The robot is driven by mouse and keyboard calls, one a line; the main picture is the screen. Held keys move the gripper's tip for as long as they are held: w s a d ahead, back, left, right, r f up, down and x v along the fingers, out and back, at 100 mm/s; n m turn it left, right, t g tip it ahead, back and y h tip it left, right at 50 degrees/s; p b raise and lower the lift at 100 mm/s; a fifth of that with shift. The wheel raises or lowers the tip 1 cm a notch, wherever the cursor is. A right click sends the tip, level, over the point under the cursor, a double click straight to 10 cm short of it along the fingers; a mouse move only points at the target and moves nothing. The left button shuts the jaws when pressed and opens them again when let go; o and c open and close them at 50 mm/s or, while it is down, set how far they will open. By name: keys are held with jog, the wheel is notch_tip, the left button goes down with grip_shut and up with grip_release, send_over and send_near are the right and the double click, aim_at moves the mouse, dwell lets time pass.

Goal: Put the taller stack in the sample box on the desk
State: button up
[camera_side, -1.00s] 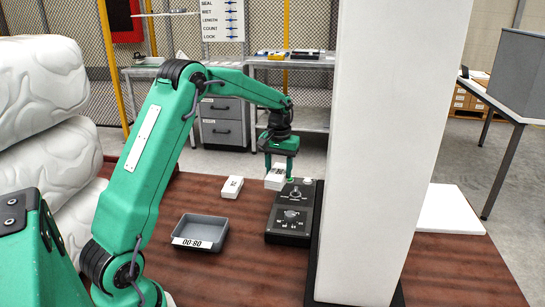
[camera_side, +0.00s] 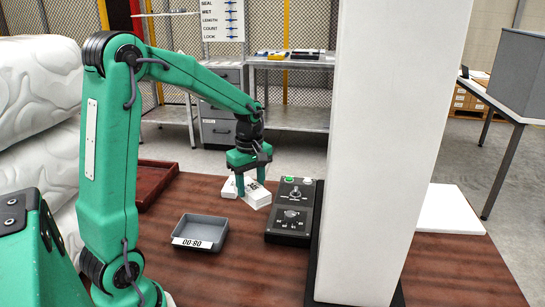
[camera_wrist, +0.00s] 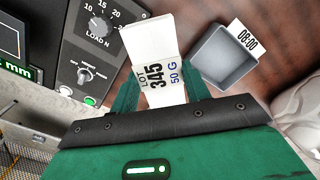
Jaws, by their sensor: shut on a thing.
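My gripper (camera_side: 254,188) is shut on a white stack (camera_side: 258,199), which sits between its fingers just above or on the desk; I cannot tell which. Another white stack (camera_side: 228,187) shows at the left, partly hidden behind a finger. The grey open box (camera_side: 207,228) with a number label stands nearer the side camera, left of my gripper. It looks empty and also shows in the wrist view (camera_wrist: 223,60).
A black control panel (camera_side: 290,222) with knobs and a green button stands right of my gripper. A tall white pillar (camera_side: 385,150) stands beyond it at the right. A red-brown tray (camera_side: 152,186) lies at the back left. Bare desk lies in front of the grey box.

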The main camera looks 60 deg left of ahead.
jog(key=s+d+n, duration=0.2)
jog(key=s+n, duration=0.2)
jog(key=s, duration=0.1)
jog(key=s+d+f+n, duration=0.1)
jog(key=s+d+n, duration=0.1)
jog(key=s+n, duration=0.2)
jog(key=shift+s+d+f+n, duration=0.3)
jog(key=shift+s+n, duration=0.1)
jog(key=shift+s, duration=0.75)
jog(key=shift+a, duration=0.1)
send_over(201, 236)
notch_tip(201, 236, down, 7)
jog(key=shift+a, duration=0.1)
jog(key=shift+f, duration=2)
jog(key=shift+f, duration=0.1)
jog(key=o, duration=1.1)
